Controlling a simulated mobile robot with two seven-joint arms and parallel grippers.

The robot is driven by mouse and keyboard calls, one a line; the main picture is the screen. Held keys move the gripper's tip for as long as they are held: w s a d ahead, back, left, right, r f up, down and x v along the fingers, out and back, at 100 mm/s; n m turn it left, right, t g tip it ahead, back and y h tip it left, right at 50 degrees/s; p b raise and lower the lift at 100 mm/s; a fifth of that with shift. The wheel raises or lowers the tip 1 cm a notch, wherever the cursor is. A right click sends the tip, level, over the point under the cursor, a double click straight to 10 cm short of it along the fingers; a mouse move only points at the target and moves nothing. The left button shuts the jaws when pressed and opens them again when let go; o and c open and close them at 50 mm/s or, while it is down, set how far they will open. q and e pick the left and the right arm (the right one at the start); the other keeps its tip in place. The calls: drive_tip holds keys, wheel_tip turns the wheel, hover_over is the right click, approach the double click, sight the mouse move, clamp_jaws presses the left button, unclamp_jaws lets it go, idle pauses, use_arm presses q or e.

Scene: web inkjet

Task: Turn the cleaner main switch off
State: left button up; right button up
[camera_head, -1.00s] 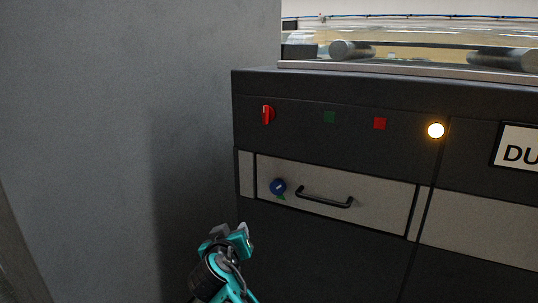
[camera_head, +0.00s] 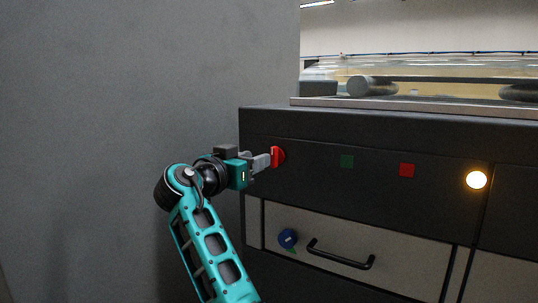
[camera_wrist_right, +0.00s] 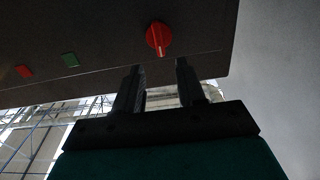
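The red rotary main switch (camera_head: 278,157) sits on the dark front panel of the machine, at its upper left. In the right wrist view the switch (camera_wrist_right: 159,39) shows a raised handle with a light mark at one end, just beyond the fingertips. My right gripper (camera_head: 262,162) points at the switch from the left, its fingertips close to it. In the right wrist view the two fingers of this gripper (camera_wrist_right: 158,72) are apart with nothing between them. I cannot tell whether a fingertip touches the switch. My left gripper is not in view.
A green button (camera_head: 347,161), a red button (camera_head: 407,170) and a lit yellow lamp (camera_head: 476,180) are right of the switch. A plain grey wall (camera_head: 110,110) stands at the left.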

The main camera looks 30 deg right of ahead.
sight(272, 153)
drive_tip(key=x, duration=0.7)
drive_tip(key=shift+a, duration=0.1)
clamp_jaws()
